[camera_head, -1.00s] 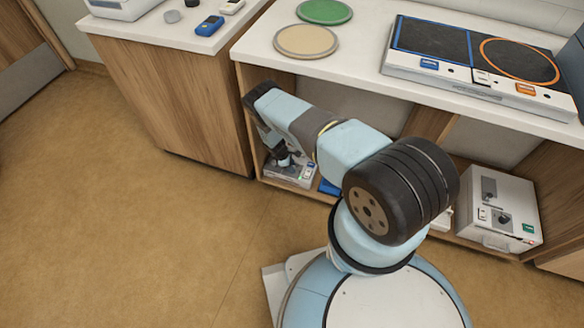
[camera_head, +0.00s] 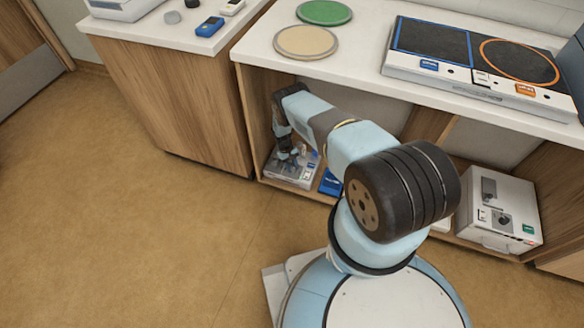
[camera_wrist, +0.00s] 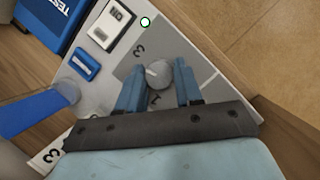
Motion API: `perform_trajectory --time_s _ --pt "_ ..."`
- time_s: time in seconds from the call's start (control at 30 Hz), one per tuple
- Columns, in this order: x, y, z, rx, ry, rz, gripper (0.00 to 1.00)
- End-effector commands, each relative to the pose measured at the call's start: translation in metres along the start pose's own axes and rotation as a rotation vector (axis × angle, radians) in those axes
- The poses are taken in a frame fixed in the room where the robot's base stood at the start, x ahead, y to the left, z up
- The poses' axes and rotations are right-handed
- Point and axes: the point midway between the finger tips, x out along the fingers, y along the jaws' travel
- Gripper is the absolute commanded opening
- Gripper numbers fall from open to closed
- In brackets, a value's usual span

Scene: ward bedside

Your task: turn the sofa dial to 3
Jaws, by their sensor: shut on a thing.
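A round grey dial (camera_wrist: 158,74) sits on a grey panel in the wrist view, with a pale pointer mark on it aimed to the upper left. A printed 3 shows above left of the dial and a 1 below it. My gripper (camera_wrist: 159,68) has its blue fingers on either side of the dial and is shut on it. In the head view my gripper (camera_head: 287,150) is down in the lower shelf at a small light device (camera_head: 292,170), and the arm hides part of it. No label reading "sofa" is legible.
In the wrist view a white rocker switch (camera_wrist: 112,25), a blue button (camera_wrist: 86,65) and a blue TEST box (camera_wrist: 52,18) lie left of the dial. A white box (camera_head: 503,215) stands on the shelf at right. The countertop (camera_head: 350,62) overhangs the shelf.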

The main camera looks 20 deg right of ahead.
Motion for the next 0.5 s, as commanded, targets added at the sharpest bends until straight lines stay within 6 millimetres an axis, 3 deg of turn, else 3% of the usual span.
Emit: perform_trajectory --time_s 0.5 --pt "0.0057 0.0013 0.0055 0.273 -0.028 -0.113 0.05"
